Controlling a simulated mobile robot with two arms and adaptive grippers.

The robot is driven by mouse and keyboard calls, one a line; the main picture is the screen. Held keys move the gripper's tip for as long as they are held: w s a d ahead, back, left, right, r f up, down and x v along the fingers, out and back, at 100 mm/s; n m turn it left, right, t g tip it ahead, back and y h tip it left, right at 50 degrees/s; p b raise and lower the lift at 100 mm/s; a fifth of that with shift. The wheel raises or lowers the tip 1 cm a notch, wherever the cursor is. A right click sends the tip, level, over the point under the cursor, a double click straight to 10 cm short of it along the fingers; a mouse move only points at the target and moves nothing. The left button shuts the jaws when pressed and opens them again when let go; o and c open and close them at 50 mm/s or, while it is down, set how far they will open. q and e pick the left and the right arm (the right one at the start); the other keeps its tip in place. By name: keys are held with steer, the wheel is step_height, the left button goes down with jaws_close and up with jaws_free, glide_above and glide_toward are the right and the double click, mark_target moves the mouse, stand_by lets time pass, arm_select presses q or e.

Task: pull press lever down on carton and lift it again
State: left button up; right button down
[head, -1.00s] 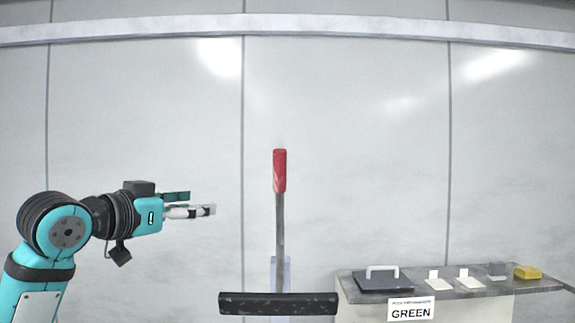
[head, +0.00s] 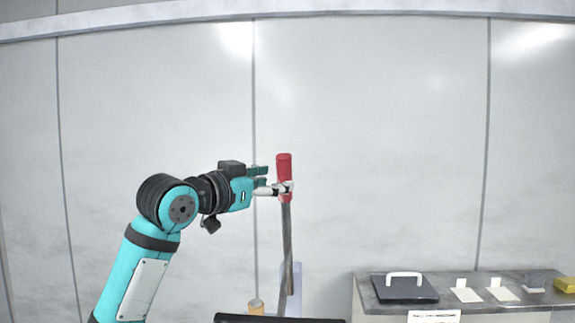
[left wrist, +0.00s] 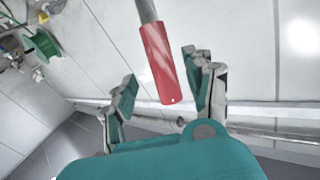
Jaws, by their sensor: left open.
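The press lever is an upright grey bar (head: 287,245) with a red grip (head: 284,165) at its top, tilted very slightly. My left gripper (head: 275,182) is at the red grip from the left, with its fingers open. In the left wrist view the red grip (left wrist: 163,65) lies between the two spread fingers, with a gap to each side. I cannot tell whether a finger touches it. A black bar (head: 278,318) shows at the lever's foot, cut off by the lower edge. No carton can be made out. My right gripper is out of view.
A grey-topped counter (head: 465,300) at the lower right bears a dark plate with a white handle (head: 404,288), small cards and a yellow block (head: 565,285). A small tan object (head: 256,307) stands left of the lever's foot. A pale panelled wall is behind.

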mark_target(279, 177)
arm_select(q)
steer(key=x, duration=0.1)
steer(key=p+x, duration=0.2)
steer(key=shift+w+r, duration=0.3)
steer(key=shift+w+d+f, duration=0.15)
steer(key=shift+w+d, duration=0.15)
steer(key=shift+w, duration=0.15)
steer(key=shift+w+d, duration=0.1)
steer(key=shift+w, duration=0.05)
steer(key=c, duration=1)
jaws_close()
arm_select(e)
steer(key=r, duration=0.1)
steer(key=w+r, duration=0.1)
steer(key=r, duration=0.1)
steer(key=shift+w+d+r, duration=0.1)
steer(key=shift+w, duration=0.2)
